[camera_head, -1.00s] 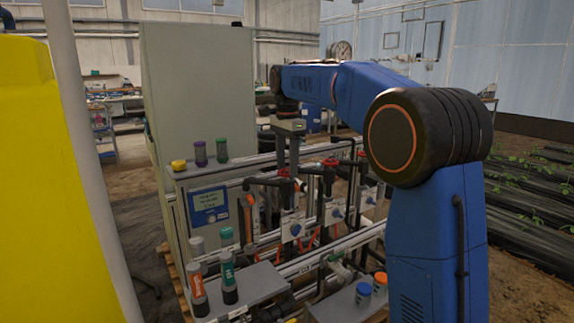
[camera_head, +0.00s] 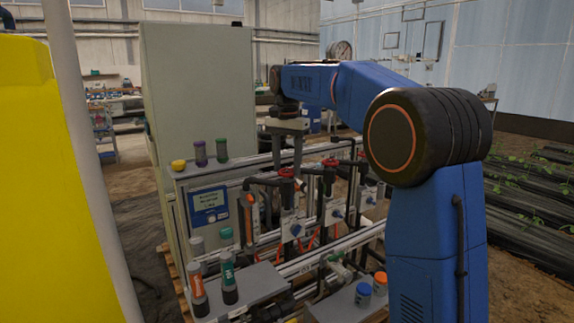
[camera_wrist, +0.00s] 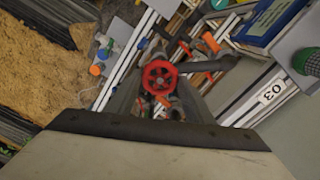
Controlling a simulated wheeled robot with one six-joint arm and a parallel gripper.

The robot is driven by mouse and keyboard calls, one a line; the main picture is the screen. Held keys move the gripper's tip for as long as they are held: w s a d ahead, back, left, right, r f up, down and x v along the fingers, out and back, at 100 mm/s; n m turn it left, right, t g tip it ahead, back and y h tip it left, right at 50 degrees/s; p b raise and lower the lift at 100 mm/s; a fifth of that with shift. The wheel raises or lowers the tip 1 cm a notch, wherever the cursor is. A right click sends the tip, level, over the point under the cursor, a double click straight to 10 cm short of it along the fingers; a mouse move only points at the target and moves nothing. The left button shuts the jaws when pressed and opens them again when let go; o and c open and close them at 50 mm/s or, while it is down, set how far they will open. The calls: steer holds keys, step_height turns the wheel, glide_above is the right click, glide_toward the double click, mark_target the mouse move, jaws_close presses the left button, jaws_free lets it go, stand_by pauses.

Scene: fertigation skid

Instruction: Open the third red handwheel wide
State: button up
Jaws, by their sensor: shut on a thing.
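My gripper (camera_head: 287,168) reaches down from above onto the leftmost red handwheel (camera_head: 286,173) of the row in the head view. In the wrist view this spoked red wheel (camera_wrist: 160,77) lies between my grey fingers (camera_wrist: 158,98), which are shut on its rim. The wheel sits on top of its valve; the stem below is mostly hidden. Two more red handwheels stand to the right, a middle one (camera_head: 330,162) and a far one (camera_head: 362,155), both apart from my gripper.
A blue-framed display (camera_head: 209,205) is left of the wheels. Dark-capped bottles (camera_head: 221,150) stand on the ledge behind it. A dark pipe (camera_head: 262,182) runs close beside the held wheel. A white plate marked 03 (camera_wrist: 272,92) shows in the wrist view. Space above the wheels is clear.

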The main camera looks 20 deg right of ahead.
steer(key=n, duration=2.3)
steer(key=shift+n, duration=0.3)
steer(key=n, duration=0.3)
steer(key=shift+n, duration=2.1)
